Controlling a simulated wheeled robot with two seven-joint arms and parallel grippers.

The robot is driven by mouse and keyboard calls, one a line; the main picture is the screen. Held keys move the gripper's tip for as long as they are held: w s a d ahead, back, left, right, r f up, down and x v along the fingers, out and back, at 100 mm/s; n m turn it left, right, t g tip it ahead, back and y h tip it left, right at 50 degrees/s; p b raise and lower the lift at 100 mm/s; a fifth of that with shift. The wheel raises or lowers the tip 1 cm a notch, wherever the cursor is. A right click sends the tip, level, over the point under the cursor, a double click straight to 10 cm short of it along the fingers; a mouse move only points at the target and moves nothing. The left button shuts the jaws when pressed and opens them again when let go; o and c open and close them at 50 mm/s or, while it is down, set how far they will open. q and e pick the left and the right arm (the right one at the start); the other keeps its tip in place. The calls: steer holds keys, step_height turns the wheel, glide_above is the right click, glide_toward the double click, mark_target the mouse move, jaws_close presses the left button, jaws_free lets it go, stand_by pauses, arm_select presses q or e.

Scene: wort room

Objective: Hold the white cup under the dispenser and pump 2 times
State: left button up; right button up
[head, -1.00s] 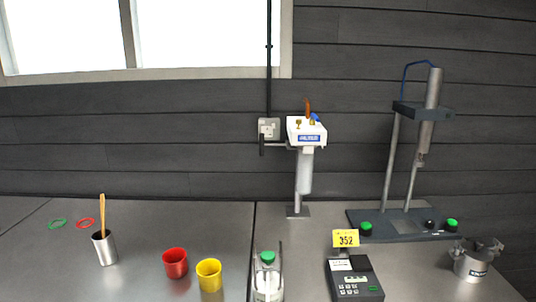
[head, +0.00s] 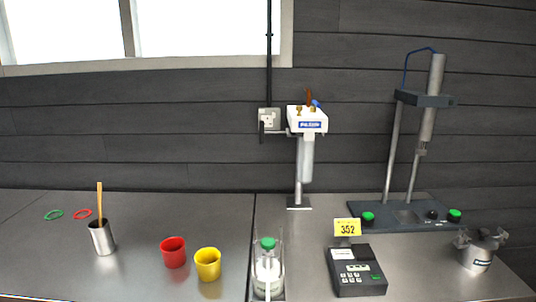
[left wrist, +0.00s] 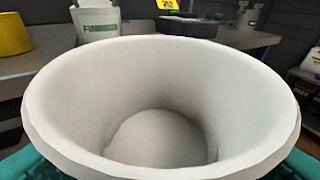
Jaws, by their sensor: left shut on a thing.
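The white cup (left wrist: 160,85) fills most of the left wrist view, mouth toward the camera, and looks empty inside. My left gripper (left wrist: 162,166) is shut on it; teal finger parts show at both lower corners. The head view shows neither the cup nor my grippers. A white dispenser head (head: 307,120) with a blue label, an orange handle and a pale tube below stands on a post at the bench's back. A green-capped bottle (head: 267,270) in a clear holder is at the front middle. I cannot tell which is the pump.
Red (head: 173,252) and yellow (head: 208,264) cups and a metal beaker (head: 102,237) with a stick stand left. A dark keypad device (head: 356,272), yellow 352 tag (head: 347,227), stand (head: 405,215) and metal pot (head: 481,250) occupy the right.

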arm_select(q)
steer(key=shift+w+r+p, duration=0.35)
steer(key=shift+w+p, duration=0.05)
steer(key=shift+w, duration=0.2)
steer(key=shift+w+r+p, duration=0.3)
steer(key=shift+w+p, duration=0.05)
steer(key=shift+w, duration=0.2)
steer(key=w+p, duration=0.2)
steer(key=w, duration=0.5)
steer(key=shift+w+r, duration=0.35)
steer(key=shift+w, duration=0.05)
